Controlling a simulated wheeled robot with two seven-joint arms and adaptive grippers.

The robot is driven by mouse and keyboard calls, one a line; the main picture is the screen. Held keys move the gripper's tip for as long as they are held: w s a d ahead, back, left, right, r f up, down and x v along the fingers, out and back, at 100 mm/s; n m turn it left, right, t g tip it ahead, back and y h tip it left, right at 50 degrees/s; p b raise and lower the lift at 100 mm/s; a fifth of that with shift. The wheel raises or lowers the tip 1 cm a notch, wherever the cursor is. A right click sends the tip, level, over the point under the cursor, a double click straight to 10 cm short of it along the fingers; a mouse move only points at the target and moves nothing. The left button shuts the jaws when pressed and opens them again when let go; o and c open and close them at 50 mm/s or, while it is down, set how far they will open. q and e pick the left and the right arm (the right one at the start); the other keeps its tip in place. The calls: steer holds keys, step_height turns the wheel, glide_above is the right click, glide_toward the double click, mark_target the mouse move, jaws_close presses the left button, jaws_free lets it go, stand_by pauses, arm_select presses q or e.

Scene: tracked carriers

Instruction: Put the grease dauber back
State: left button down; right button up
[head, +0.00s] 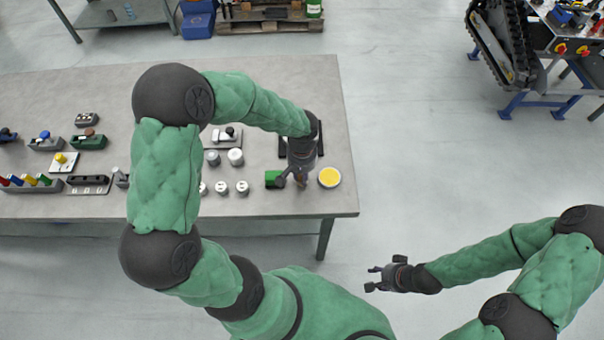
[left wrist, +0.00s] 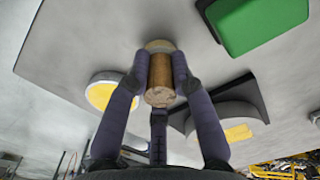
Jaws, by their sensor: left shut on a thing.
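My left gripper (head: 292,182) is over the front right part of the table. In the left wrist view its fingers (left wrist: 160,68) are shut on a brown wooden cylinder (left wrist: 160,82), which looks like the handle of the grease dauber. A paler round end shows beyond the handle, and I cannot tell whether it touches the table. A round tin with a yellow top (head: 330,177) stands just right of the gripper; it also shows in the left wrist view (left wrist: 103,95). My right gripper (head: 376,278) is open and empty, off the table over the floor.
Several white and grey cylinders (head: 236,157) stand further left, with small coloured parts on holders (head: 88,187) beyond. The table's right edge (head: 350,150) is near. A tracked carrier (head: 500,45) stands at the back right.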

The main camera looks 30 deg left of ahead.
arm_select(q)
steer(key=c, duration=1.1)
jaws_free()
steer(key=shift+f, duration=0.1)
steer(key=shift+o, duration=0.2)
steer(key=shift+r, duration=0.25)
step_height(320, 180, up, 12)
steer(key=p, duration=0.3)
steer(key=shift+s+f, duration=0.1)
steer(key=shift+f, duration=0.05)
